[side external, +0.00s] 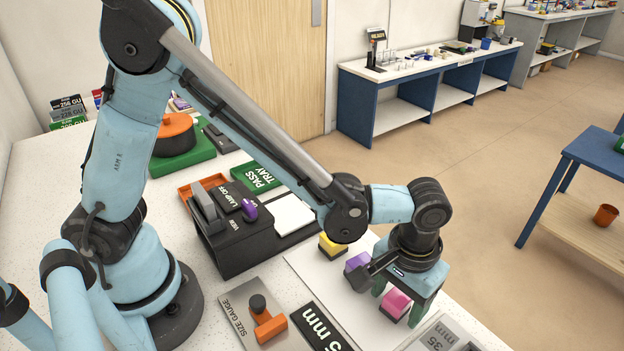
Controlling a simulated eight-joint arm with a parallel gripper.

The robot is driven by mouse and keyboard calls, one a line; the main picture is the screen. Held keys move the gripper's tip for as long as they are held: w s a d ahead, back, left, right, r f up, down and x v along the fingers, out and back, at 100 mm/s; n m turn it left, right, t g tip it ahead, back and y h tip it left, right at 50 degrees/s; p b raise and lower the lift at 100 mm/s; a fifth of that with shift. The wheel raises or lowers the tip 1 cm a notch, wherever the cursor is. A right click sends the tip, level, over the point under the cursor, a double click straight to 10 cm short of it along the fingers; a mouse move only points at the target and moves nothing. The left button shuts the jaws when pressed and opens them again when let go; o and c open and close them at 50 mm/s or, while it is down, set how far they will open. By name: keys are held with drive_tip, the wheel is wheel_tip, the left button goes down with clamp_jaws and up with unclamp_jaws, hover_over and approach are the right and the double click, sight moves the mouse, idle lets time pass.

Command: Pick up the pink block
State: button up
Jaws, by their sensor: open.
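The pink block (396,301) rests on the white sheet (345,297) near the front edge of the bench. My gripper (397,303) points down over it with its green fingers apart. One finger stands to the left of the pink block and the other to its right. The block sits low between the fingers; I cannot tell whether either finger touches it.
A purple block (357,261) and a yellow block (329,246) stand behind the pink one. A size gauge (246,312) with an orange piece, a black "5 mm" plate (318,327) and a grey device (440,336) lie nearby. A black lamp box (238,243) stands farther left.

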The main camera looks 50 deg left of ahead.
sight(396, 302)
drive_tip(key=shift+c, duration=0.5)
drive_tip(key=c, duration=1)
drive_tip(key=shift+r, duration=0.15)
drive_tip(key=shift+r, duration=0.45)
drive_tip(key=r, duration=0.1)
drive_tip(key=s+r, duration=0.1)
drive_tip(key=r, duration=0.1)
drive_tip(key=shift+d+r, duration=0.2)
drive_tip(key=shift+r, duration=0.1)
drive_tip(key=s+d+r, duration=0.4)
drive_tip(key=s+r, duration=0.2)
drive_tip(key=s, duration=0.3)
drive_tip(key=shift+s+d+r, duration=0.15)
drive_tip(key=shift+s, duration=0.2)
